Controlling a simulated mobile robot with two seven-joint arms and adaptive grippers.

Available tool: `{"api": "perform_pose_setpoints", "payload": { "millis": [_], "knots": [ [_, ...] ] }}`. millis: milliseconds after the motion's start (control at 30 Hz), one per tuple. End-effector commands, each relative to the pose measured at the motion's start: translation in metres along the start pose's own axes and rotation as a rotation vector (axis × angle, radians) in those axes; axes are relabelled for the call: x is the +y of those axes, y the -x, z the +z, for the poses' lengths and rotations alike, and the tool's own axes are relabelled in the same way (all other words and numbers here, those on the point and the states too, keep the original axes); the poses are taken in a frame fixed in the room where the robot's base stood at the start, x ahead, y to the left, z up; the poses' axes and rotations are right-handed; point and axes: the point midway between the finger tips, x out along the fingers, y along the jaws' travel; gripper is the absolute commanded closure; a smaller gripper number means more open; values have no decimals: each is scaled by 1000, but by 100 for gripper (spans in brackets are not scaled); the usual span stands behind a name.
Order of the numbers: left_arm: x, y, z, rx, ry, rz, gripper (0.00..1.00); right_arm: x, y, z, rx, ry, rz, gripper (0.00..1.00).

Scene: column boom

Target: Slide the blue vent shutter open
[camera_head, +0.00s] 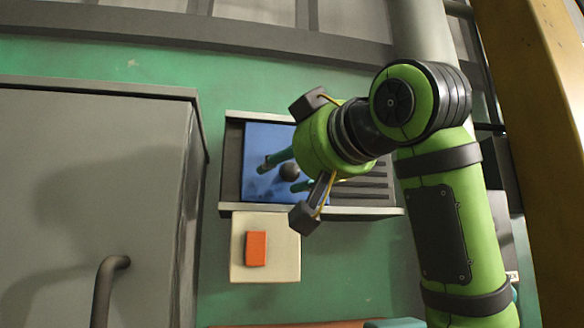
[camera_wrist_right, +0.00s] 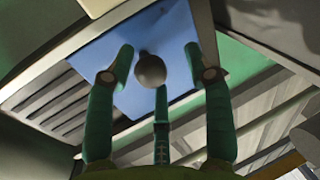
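The blue vent shutter (camera_head: 258,140) is a flat panel in a pale-edged wall frame, at the left part of the opening. A dark round knob (camera_head: 290,172) sticks out from it. Slats (camera_head: 368,190) show to the right of the shutter. My right gripper (camera_head: 279,178) is at the shutter with its teal fingers spread on either side of the knob. In the wrist view the right gripper (camera_wrist_right: 158,52) is open, with the knob (camera_wrist_right: 150,71) between the fingers and a visible gap on both sides; the shutter (camera_wrist_right: 172,35) lies behind it. My left gripper is out of view.
A grey cabinet (camera_head: 85,190) with a dark handle (camera_head: 107,285) stands at the left. Below the vent is a cream plate (camera_head: 285,250) with an orange block (camera_head: 256,248). A yellow-brown post (camera_head: 545,150) rises at the right. The green wall is bare around the plate.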

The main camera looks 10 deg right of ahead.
Motion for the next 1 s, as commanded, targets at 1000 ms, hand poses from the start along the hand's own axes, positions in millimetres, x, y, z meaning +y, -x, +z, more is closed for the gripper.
{"api": "perform_pose_setpoints", "payload": {
  "millis": [1000],
  "knots": [
    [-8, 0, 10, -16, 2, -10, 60, -3, 119, -1, -1, 1, 0, 48]
  ]
}}
